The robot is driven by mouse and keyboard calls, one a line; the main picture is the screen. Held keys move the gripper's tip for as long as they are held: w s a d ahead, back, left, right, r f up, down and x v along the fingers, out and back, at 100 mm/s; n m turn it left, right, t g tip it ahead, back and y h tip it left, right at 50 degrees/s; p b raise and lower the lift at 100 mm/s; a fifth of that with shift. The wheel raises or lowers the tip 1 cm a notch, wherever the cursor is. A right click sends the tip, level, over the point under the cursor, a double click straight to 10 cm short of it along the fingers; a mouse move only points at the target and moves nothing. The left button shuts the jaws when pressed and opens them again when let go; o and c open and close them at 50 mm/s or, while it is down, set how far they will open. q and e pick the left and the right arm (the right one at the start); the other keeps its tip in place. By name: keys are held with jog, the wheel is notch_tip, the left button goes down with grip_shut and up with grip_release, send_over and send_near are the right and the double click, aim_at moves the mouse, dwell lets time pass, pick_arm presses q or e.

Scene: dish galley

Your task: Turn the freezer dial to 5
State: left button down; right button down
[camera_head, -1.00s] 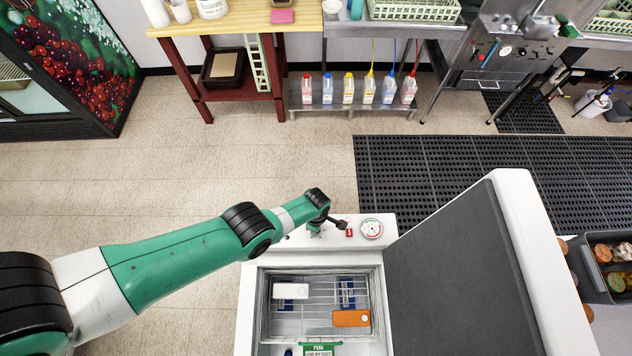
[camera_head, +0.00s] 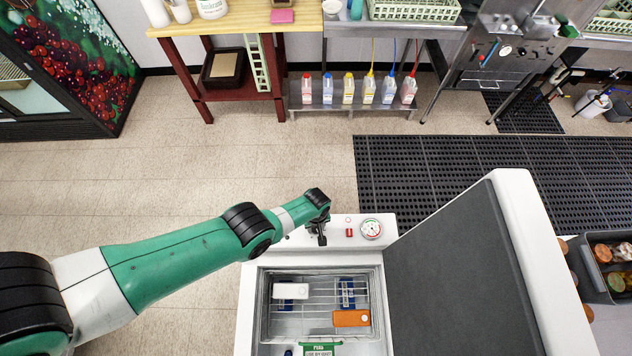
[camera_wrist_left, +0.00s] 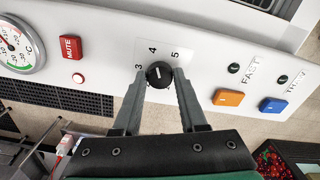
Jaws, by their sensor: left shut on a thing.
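The freezer dial (camera_wrist_left: 159,74) is a round black knob on the white panel in the left wrist view, with the numbers 3, 4 and 5 printed around its upper side. A small light mark shows on the knob, but I cannot tell exactly which number it points to. My left gripper (camera_wrist_left: 160,82) is shut on the dial, one finger on each side. In the head view my left gripper (camera_head: 320,238) is at the panel of the open chest freezer (camera_head: 247,300) and hides the dial. My right gripper is in neither view.
Beside the dial on the panel are a temperature gauge (camera_wrist_left: 17,45), a red MUTE button (camera_wrist_left: 71,47), an orange button (camera_wrist_left: 228,97) and a blue button (camera_wrist_left: 272,105). The freezer lid (camera_head: 450,270) stands open at the right. Floor (camera_head: 180,180) is clear behind the panel.

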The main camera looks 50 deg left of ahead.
pick_arm(q)
jog(key=m, duration=0.5)
jog(key=shift+m, duration=2.5)
jog(key=shift+c, duration=2.3)
grip_release()
